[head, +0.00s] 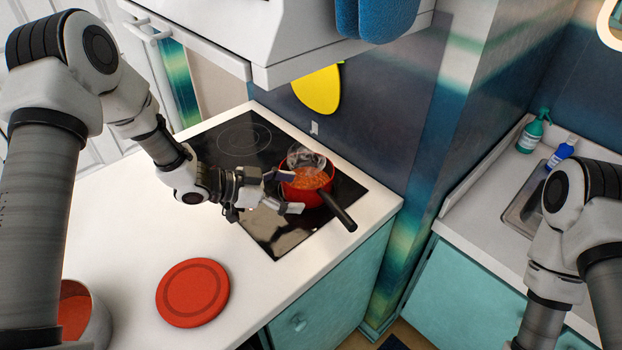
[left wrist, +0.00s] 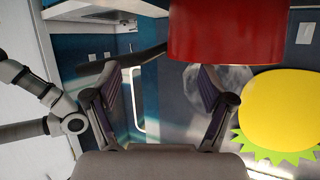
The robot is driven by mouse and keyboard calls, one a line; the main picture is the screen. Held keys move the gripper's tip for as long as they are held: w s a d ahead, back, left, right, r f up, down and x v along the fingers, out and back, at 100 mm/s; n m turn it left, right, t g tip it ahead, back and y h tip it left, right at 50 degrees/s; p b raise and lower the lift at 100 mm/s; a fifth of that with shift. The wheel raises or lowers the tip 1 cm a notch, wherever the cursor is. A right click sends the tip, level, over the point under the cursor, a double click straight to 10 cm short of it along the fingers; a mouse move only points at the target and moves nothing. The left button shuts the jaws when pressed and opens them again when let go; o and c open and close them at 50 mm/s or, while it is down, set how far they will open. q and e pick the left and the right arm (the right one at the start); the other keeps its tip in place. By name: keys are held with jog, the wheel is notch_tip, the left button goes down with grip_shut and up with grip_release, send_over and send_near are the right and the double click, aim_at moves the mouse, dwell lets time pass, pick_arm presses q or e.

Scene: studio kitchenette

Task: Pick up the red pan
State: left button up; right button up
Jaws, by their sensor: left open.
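The red pan (head: 305,195) stands on the black cooktop, with orange food inside and its black handle (head: 338,210) pointing to the lower right. Something clear and crumpled-looking shows at its back rim. My left gripper (head: 289,192) is open at the pan's left side, its fingertips close to the wall; I cannot tell whether they touch. In the left wrist view the open jaws (left wrist: 160,92) are empty, the red pan (left wrist: 227,30) is at the top, and the dark handle (left wrist: 135,58) crosses beyond the fingers. My right gripper is out of view.
A red disc (head: 193,293) lies on the white counter (head: 125,220). A white bowl-like vessel (head: 97,322) is partly hidden at lower left. A hood (head: 320,45) overhangs the cooktop (head: 225,150). A sink (head: 525,195) and bottles (head: 532,134) are at right.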

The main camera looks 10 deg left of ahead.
aim_at(318, 195)
pick_arm(q)
jog(key=d, duration=0.1)
jog(key=d+p, duration=0.1)
jog(key=shift+d+f, duration=0.25)
jog(key=shift+d, duration=0.15)
jog(key=shift+w+d+f+p, duration=0.2)
jog(key=shift+w+d+f, duration=0.1)
jog(key=shift+w+f, duration=0.2)
jog(key=shift+w+d+f+p, duration=0.15)
jog(key=shift+w+d+f, duration=0.1)
jog(key=shift+w+f, duration=0.2)
jog(key=shift+w, duration=0.2)
jog(key=shift+s, duration=0.1)
jog(key=shift+s+d+r, duration=0.1)
jog(key=shift+s+r, duration=0.05)
jog(key=c, duration=0.4)
jog(key=shift+s, duration=0.1)
jog(key=c, duration=0.5)
grip_shut()
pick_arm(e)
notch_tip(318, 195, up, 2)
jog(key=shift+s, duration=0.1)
